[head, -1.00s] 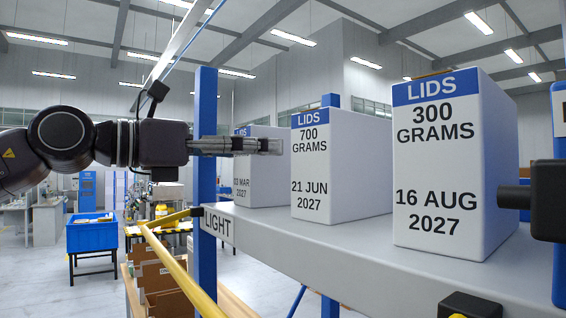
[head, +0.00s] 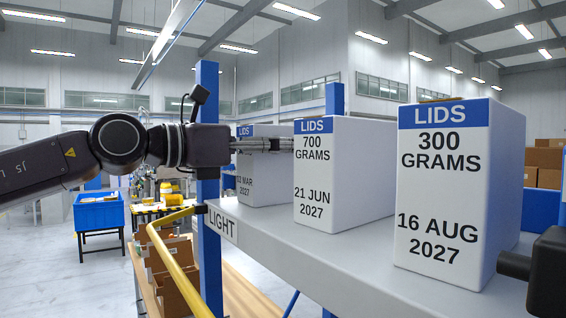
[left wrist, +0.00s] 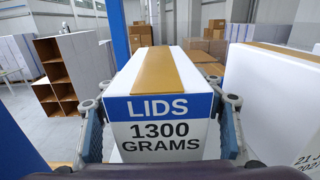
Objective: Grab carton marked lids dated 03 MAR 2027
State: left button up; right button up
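The carton marked LIDS with a MAR 2027 date (head: 262,185) stands at the far left end of the shelf in the head view. Its day digits are small, and my fingers cover part of its front. In the left wrist view the carton (left wrist: 158,120) reads LIDS 1300 GRAMS, with a brown tape strip on top. My left gripper (head: 275,145) reaches it from the left. Its fingers (left wrist: 163,112) are spread on both sides of the carton; I cannot tell if they touch it. My right gripper is not seen clearly enough to identify.
A 700 grams LIDS carton (head: 313,180) dated 21 JUN 2027 stands close to the right. A 300 grams one (head: 440,195) dated 16 AUG 2027 stands nearer. A blue post (head: 208,180) rises at the left end of the grey shelf (head: 345,262).

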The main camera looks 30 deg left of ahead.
pick_arm(q)
grip_shut()
jog(key=shift+a+r, duration=0.15)
jog(key=shift+r, duration=0.1)
jog(key=shift+w+r, duration=0.1)
notch_tip(320, 180, up, 20)
jog(key=shift+p, duration=0.3)
dwell(0.5)
